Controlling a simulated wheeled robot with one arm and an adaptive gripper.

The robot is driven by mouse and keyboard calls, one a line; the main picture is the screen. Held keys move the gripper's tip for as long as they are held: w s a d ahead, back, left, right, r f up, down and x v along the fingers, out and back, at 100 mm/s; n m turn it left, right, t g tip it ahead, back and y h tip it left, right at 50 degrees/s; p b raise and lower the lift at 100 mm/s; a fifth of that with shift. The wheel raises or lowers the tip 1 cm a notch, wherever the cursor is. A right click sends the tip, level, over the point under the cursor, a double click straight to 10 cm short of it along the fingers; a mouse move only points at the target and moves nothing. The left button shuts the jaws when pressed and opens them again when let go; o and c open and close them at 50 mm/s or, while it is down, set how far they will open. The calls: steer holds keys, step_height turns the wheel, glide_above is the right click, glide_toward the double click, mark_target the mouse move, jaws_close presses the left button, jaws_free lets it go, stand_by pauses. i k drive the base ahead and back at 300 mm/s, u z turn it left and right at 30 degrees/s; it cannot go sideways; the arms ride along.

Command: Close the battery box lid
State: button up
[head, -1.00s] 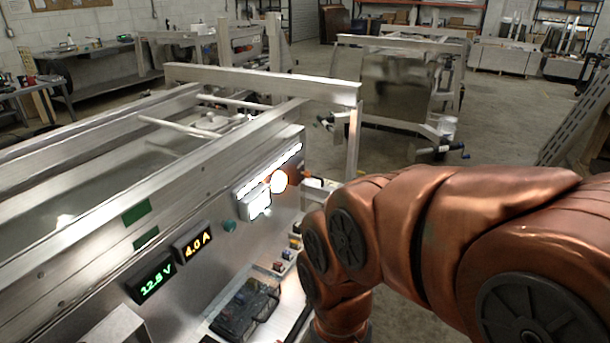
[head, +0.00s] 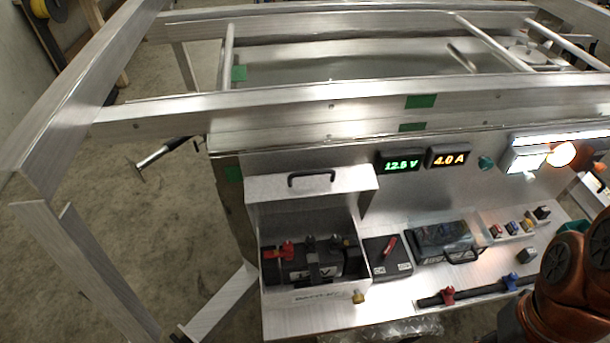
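The battery box (head: 253,255) stands at the left end of the trailer's side shelf in the head view. Its silver lid (head: 345,184) is raised at the back, with a dark handle (head: 311,178) on it. Inside the open box I see a dark battery (head: 312,262) with a red terminal clamp at its left. A label is on the box's front, with a small brass-coloured piece near its lower right. My copper-coloured arm is at the right edge; my gripper is out of view.
Right of the box are a black switch box (head: 388,258) with a red lever, a clear-covered black unit (head: 441,240) and a bar with red and blue fittings (head: 470,292). Displays (head: 399,162) are on the panel above. Trailer rails rise at left. Open floor (head: 150,225) lies left of the box.

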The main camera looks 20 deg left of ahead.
mark_target(295, 192)
steer(key=u, duration=1.5)
steer(key=k, duration=0.5)
steer(key=u, duration=1.2)
steer(key=i, duration=0.6)
steer(key=z, duration=0.85)
